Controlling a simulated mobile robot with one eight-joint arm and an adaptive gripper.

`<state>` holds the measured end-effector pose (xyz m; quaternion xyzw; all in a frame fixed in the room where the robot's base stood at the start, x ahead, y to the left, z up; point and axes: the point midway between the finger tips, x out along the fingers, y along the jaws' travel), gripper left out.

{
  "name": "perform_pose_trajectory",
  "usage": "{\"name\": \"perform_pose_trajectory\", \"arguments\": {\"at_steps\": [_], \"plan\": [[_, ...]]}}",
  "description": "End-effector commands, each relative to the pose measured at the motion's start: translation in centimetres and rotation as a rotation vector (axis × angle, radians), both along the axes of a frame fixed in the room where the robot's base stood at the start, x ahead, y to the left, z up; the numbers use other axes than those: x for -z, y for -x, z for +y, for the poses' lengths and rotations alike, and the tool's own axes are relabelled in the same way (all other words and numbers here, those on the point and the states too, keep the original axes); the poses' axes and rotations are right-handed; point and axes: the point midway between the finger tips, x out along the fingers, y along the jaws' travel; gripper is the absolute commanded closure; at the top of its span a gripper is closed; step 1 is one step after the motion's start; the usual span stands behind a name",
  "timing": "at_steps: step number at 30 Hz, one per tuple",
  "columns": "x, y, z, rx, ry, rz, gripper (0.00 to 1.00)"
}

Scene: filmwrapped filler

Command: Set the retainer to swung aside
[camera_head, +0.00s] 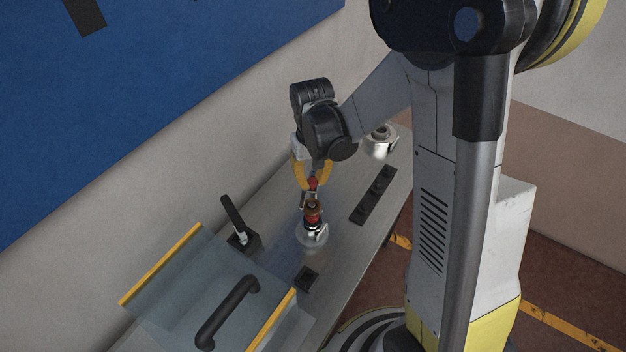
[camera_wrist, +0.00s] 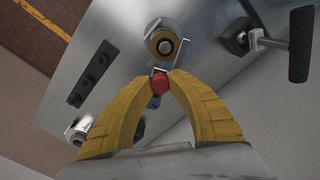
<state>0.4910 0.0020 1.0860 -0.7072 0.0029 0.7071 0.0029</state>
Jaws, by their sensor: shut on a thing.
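My gripper (camera_head: 312,178) has its yellow fingers closed on a small red knob (camera_wrist: 159,86), which sits between the fingertips in the wrist view. The knob adjoins a thin metal bracket (camera_wrist: 171,66), which seems to be the retainer. The bracket is beside a round fitting (camera_wrist: 163,43) with a brassy ring and dark centre. In the head view the fitting (camera_head: 313,218) stands upright on a pale round base on the bench, just in front of my gripper. Whether the bracket still lies over the fitting I cannot tell.
The metal bench (camera_head: 345,240) carries a black strip with several sockets (camera_head: 373,195), a small black block (camera_head: 307,279) and a black-handled lever (camera_head: 235,220). A clear cover (camera_head: 185,285) with yellow edges and a black handle fills the front left. Another round fitting (camera_head: 380,142) stands behind.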

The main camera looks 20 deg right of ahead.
Motion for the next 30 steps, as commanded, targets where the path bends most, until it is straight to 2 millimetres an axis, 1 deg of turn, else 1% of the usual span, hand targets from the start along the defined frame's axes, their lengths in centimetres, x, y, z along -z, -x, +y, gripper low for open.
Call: {"name": "perform_pose_trajectory", "arguments": {"at_steps": [8,21,30], "plan": [[0.2,-0.4,0.7,0.181,0.0,0.0,1.0],[0.2,-1.7,1.8,0.597,0.0,0.0,1.0],[0.2,-2.8,2.1,0.881,0.0,0.0,1.0]]}}
